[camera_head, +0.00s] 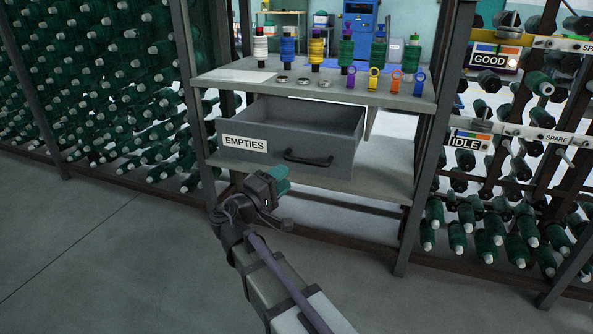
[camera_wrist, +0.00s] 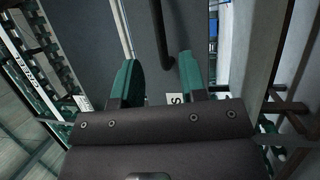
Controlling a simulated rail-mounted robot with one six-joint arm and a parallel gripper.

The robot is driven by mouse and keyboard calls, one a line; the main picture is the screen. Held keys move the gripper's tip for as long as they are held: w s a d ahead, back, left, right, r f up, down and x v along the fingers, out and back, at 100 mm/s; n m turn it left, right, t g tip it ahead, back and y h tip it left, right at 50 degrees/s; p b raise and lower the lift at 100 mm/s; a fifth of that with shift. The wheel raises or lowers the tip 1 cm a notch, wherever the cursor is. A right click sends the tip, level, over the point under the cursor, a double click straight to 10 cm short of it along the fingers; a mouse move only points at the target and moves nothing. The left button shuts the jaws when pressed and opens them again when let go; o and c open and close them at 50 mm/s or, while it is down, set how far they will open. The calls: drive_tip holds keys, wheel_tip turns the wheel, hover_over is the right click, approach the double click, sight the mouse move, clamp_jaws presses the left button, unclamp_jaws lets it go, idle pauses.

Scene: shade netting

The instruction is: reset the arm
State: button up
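My arm reaches up from the bottom of the head view. My gripper (camera_head: 280,178), with green fingers, is in front of the grey drawer (camera_head: 265,158) labelled EMPTIES, below its dark handle (camera_head: 308,159). In the wrist view my gripper (camera_wrist: 158,78) has its two green fingers well apart, with nothing held between them. The handle (camera_wrist: 157,30) shows as a dark bar beyond the fingertips, against the drawer front (camera_wrist: 180,35). The drawer is pulled out of the stand, and its visible interior looks empty.
The shelf (camera_head: 225,80) above the drawer holds several thread spools and coloured ring-handled tools. Dark posts (camera_head: 185,60) frame the stand. Racks of green bobbins (camera_head: 110,90) stand left and right, the right one with GOOD (camera_head: 490,58) and IDLE (camera_head: 468,141) signs. The floor at left is clear.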

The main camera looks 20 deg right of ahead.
drive_tip(key=shift+v, duration=1)
